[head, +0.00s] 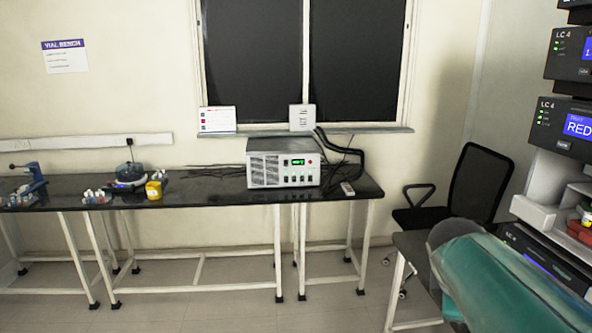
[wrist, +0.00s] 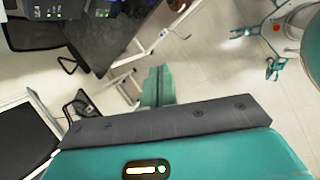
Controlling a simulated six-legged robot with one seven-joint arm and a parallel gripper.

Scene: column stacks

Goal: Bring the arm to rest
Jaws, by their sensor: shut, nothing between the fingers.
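My gripper (wrist: 157,84) shows in the middle of the wrist view. Its two teal fingers are together and nothing is between them. They point out over the pale floor, apart from the furniture. A teal link of my arm (head: 515,280) fills the lower right of the head view, in front of a dark bench. The gripper itself does not show in the head view.
Stacked LC modules (head: 565,128) rise at the right. Open floor (head: 230,310) lies in front.

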